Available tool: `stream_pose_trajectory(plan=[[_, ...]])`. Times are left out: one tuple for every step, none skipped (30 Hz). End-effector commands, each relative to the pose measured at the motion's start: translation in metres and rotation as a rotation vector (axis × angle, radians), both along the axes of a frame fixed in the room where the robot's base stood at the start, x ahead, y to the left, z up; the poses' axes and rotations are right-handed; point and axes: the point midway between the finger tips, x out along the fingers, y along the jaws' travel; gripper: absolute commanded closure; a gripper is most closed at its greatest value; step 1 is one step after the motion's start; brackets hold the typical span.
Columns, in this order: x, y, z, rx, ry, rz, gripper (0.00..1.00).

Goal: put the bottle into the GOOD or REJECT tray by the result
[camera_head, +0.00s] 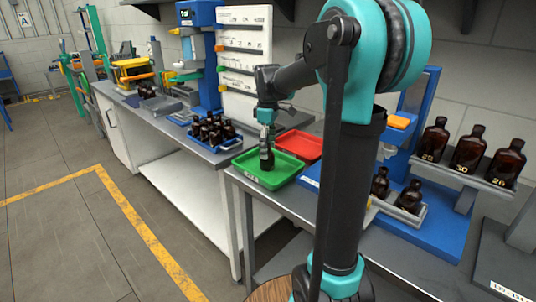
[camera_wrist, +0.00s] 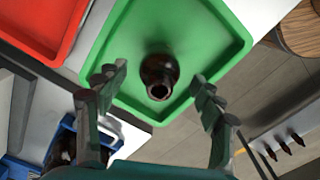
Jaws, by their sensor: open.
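An amber bottle (camera_wrist: 160,76) stands upright in the green tray (camera_wrist: 215,22), its open neck facing the wrist camera. In the head view the bottle (camera_head: 266,158) stands in the green tray (camera_head: 285,178), below my gripper (camera_head: 267,138). In the wrist view my gripper (camera_wrist: 158,95) is open, its two fingers apart on either side of the bottle with gaps to it. The red tray (camera_head: 300,146) lies behind and right of the green one and looks empty; it also shows in the wrist view (camera_wrist: 40,25). I cannot read the tray labels.
A blue tray (camera_head: 232,143) of several bottles is on the left bench. Numbered bottles (camera_head: 468,150) stand on a raised shelf at right. Two more bottles (camera_head: 409,197) stand in a holder below. The green tray is near the bench's left edge.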

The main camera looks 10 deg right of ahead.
Motion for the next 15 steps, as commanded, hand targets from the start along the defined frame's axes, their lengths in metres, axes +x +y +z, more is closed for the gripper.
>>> stream_pose_trajectory(plan=[[0.000, 0.000, 0.011, 0.000, 0.000, 0.000, 0.32], [0.000, 0.000, 0.017, 0.000, 0.000, 0.000, 0.32], [0.000, 0.000, 0.026, 0.000, 0.000, 0.000, 0.32], [0.000, 0.000, 0.032, 0.000, 0.000, 0.000, 0.32], [0.000, 0.000, 0.038, 0.000, 0.000, 0.000, 0.32], [0.000, 0.000, 0.046, 0.000, 0.000, 0.000, 0.32], [0.000, 0.000, 0.052, 0.000, 0.000, 0.000, 0.32], [0.000, 0.000, 0.057, 0.000, 0.000, 0.000, 0.32], [0.000, 0.000, 0.064, 0.000, 0.000, 0.000, 0.32], [0.000, 0.000, 0.068, 0.000, 0.000, 0.000, 0.32], [0.000, 0.000, 0.072, 0.000, 0.000, 0.000, 0.32], [0.000, 0.000, 0.077, 0.000, 0.000, 0.000, 0.32], [0.000, 0.000, 0.080, 0.000, 0.000, 0.000, 0.32], [0.000, 0.000, 0.083, 0.000, 0.000, 0.000, 0.32], [0.000, 0.000, 0.086, 0.000, 0.000, 0.000, 0.32]])
